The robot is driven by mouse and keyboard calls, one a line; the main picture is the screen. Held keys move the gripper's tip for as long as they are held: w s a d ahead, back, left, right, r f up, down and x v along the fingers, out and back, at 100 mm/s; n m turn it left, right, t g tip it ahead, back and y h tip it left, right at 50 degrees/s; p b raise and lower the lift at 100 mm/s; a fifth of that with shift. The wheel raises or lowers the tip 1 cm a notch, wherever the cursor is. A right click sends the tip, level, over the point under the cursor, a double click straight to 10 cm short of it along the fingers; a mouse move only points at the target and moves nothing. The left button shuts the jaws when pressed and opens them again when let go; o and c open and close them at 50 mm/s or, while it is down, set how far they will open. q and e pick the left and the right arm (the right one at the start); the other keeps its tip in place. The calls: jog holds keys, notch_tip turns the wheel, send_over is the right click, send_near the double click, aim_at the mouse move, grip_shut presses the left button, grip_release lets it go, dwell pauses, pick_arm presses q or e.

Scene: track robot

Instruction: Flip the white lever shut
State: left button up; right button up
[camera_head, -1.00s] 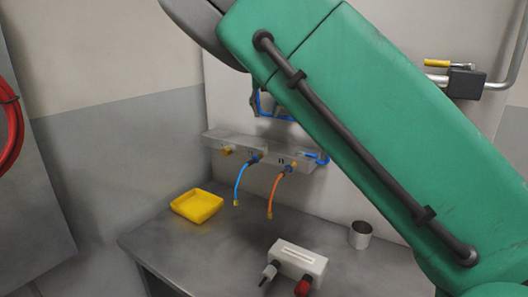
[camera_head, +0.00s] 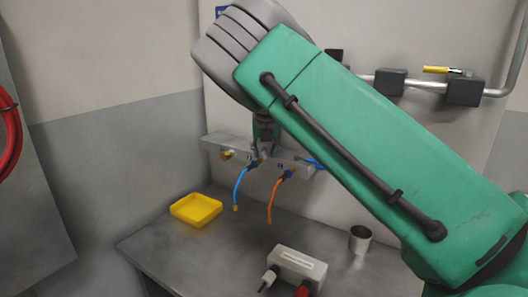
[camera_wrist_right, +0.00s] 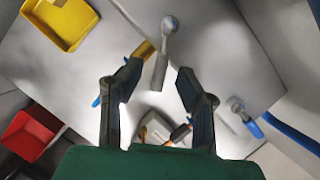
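My right gripper (camera_wrist_right: 160,80) is open, its two dark fingers apart in the right wrist view. A pale grey-white lever-like part (camera_wrist_right: 167,40) with a rounded end shows between and just beyond the fingertips; it seems to be the white lever. I see no clear contact with either finger. In the head view the right gripper (camera_head: 263,142) points down at the metal shelf (camera_head: 216,141), close to the blue hose (camera_head: 238,186). The gripper hides that part of the shelf, and the lever cannot be made out there. My left gripper is not in view.
An orange hose (camera_head: 273,200) hangs beside the blue one. On the bench (camera_head: 225,250) are a yellow tray (camera_head: 196,209), a metal cup (camera_head: 360,239) and a white box (camera_head: 298,262) with white and red plugs in front. A rail with black blocks (camera_head: 465,88) runs along the wall.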

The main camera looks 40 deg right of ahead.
jog(key=shift+a, duration=0.1)
grip_shut()
